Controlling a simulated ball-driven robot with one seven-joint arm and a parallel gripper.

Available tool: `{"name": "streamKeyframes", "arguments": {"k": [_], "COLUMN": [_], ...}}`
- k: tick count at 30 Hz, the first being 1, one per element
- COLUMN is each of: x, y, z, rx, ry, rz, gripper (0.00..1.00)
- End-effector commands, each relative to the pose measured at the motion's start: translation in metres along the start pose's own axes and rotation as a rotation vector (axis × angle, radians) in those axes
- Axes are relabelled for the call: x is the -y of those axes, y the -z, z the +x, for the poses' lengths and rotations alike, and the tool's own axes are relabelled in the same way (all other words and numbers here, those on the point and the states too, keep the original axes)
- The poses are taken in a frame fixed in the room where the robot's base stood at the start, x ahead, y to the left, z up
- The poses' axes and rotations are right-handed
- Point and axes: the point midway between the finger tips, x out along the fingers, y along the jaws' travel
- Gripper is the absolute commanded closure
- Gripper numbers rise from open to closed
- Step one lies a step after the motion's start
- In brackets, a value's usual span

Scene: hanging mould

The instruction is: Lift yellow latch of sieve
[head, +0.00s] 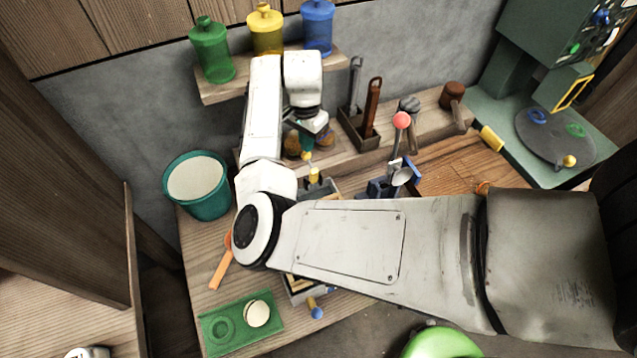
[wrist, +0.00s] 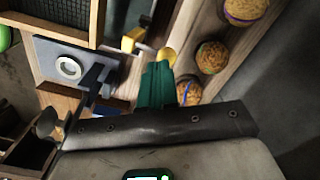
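The yellow latch (wrist: 132,38) of the sieve shows in the wrist view just beyond my fingertips, with a round yellow knob (wrist: 166,55) beside it. In the head view a yellow latch part (head: 314,174) shows below my gripper (head: 306,142). The sieve's dark mesh (wrist: 62,60) lies in a wooden frame at upper left of the wrist view. My teal fingers (wrist: 156,84) point toward the knob and look close together. I cannot tell whether they touch it or whether a gap lies between them. My arm hides much of the sieve in the head view.
Several brown balls (wrist: 211,57) sit on a wooden ledge close to the right of my fingers. A grey plate with a ring (wrist: 68,67) is at left. A teal bucket (head: 197,185), a tool holder (head: 357,130) and a red-knobbed lever (head: 401,121) stand around the bench.

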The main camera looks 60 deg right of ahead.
Motion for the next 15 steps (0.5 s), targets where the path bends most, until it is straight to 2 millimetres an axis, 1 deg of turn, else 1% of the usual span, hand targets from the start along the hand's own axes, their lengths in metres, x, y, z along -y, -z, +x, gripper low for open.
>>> {"name": "streamKeyframes", "arguments": {"k": [2,6,8,15], "x": [-0.006,-0.025,-0.033,-0.063], "y": [-0.003,-0.013,-0.018,-0.035], "z": [-0.005,-0.014,-0.009,-0.018], "rx": [0.0,-0.002,-0.002,-0.001], "ry": [-0.003,-0.006,-0.004,-0.004], "rz": [0.0,0.0,0.0,0.0], "gripper": [1.0,1.0,1.0,1.0]}}
